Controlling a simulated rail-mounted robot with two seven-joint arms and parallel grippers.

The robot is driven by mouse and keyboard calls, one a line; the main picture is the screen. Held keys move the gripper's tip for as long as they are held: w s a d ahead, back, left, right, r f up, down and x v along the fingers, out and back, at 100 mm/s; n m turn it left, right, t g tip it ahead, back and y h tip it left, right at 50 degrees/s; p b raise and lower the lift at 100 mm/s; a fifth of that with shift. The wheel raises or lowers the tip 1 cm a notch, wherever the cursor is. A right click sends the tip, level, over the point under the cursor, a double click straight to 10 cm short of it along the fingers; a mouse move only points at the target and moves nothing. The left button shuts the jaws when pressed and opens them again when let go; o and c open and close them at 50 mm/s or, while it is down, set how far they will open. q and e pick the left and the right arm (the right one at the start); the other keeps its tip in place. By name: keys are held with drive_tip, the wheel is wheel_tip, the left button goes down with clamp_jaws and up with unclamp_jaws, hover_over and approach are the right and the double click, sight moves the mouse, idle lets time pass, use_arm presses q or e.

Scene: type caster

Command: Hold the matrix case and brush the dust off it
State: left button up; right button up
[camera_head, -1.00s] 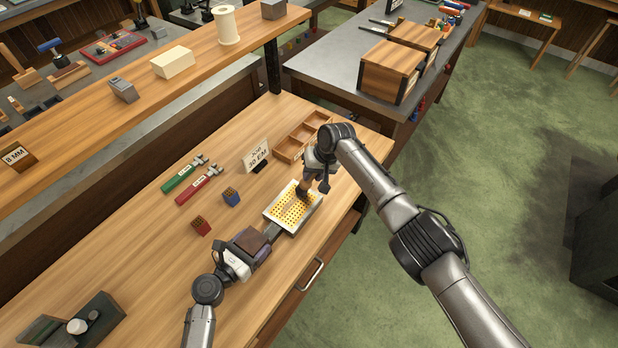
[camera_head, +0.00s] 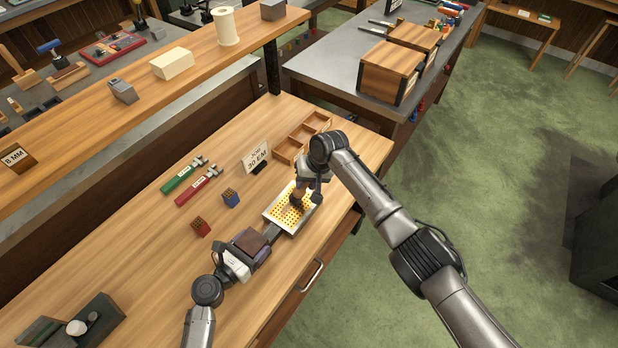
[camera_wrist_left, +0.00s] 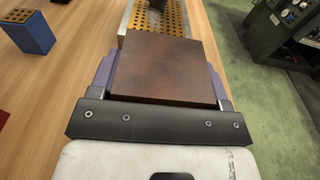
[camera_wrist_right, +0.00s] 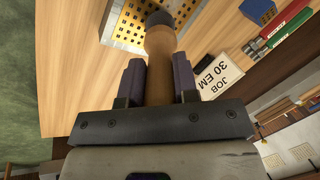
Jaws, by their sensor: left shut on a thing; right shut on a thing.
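The matrix case (camera_head: 280,222) is a shallow metal tray with a yellow face full of dark holes, lying on the wooden bench. It also shows in the left wrist view (camera_wrist_left: 176,20). My left gripper (camera_head: 262,238) is shut on a brown block-like handle (camera_wrist_left: 166,68) at the case's near left end. My right gripper (camera_head: 306,186) is shut on the wooden handle of a brush (camera_wrist_right: 158,72). The brush's dark head (camera_wrist_right: 160,19) is over the case's face, mostly hidden by the arm in the head view. I cannot tell whether dust remains.
A "JOB 30 EM" card (camera_head: 256,156) and an empty-looking wooden compartment tray (camera_head: 300,137) stand behind the case. Blue (camera_head: 231,198) and red (camera_head: 201,227) blocks and green and red tools (camera_head: 198,186) lie left.

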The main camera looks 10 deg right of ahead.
drive_tip(key=s+a, duration=0.5)
drive_tip(key=shift+s+a, duration=0.3)
drive_tip(key=shift+s, duration=0.1)
idle(0.6)
drive_tip(key=shift+r, duration=0.1)
drive_tip(key=shift+r, duration=2.95)
wheel_tip(320, 180, up, 3)
drive_tip(key=shift+f, duration=0.1)
drive_tip(key=shift+w+a+f, duration=0.45)
drive_tip(key=shift+a+f, duration=0.1)
drive_tip(key=shift+f, duration=0.2)
